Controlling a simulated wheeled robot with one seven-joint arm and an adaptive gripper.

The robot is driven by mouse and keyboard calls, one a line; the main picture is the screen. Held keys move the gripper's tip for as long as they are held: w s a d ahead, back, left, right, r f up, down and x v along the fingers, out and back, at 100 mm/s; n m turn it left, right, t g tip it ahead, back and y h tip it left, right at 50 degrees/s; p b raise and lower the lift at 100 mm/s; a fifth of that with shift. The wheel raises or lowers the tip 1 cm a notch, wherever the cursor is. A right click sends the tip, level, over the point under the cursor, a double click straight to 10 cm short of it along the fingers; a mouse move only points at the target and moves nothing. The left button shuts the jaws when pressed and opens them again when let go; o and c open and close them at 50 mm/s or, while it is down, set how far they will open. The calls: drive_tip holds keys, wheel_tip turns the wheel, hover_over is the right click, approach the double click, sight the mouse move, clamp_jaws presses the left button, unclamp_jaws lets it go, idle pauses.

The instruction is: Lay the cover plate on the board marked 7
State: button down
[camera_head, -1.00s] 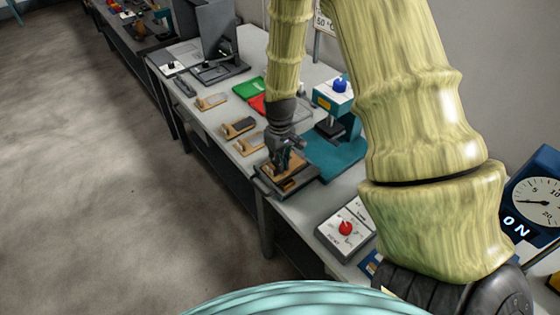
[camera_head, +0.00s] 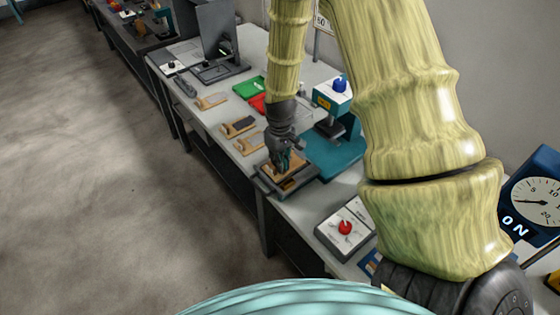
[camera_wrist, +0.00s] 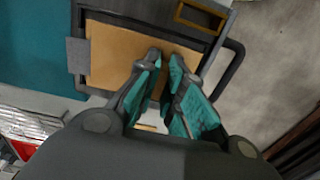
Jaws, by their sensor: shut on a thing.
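My gripper (camera_wrist: 166,62) is shut, its teal-padded fingers close together over a tan plate (camera_wrist: 115,48). I take the tan plate to be the cover plate; a narrow brown part of it seems to stand between the fingers. The plate lies within a dark grey tray-like fixture (camera_wrist: 78,80). In the head view my gripper (camera_head: 283,168) points down over the same fixture (camera_head: 268,188) at the table's front edge. Smaller tan boards lie to the left: one with a dark part (camera_head: 238,127), a plain one (camera_head: 247,147) and a farther one (camera_head: 211,101). No number 7 is legible.
A teal press-like device (camera_head: 335,150) stands close behind the fixture. A control box with a red knob (camera_head: 345,228) is to its right. Green (camera_head: 248,88) and red (camera_head: 258,103) trays lie farther back. The floor in front is clear.

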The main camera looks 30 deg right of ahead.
drive_tip(key=shift+f, duration=0.25)
drive_tip(key=c, duration=1.5)
unclamp_jaws()
drive_tip(key=shift+o, duration=0.2)
drive_tip(key=shift+s+a, duration=0.1)
drive_tip(key=shift+r, duration=0.55)
wheel_tip(320, 180, up, 11)
drive_tip(key=shift+d, duration=0.3)
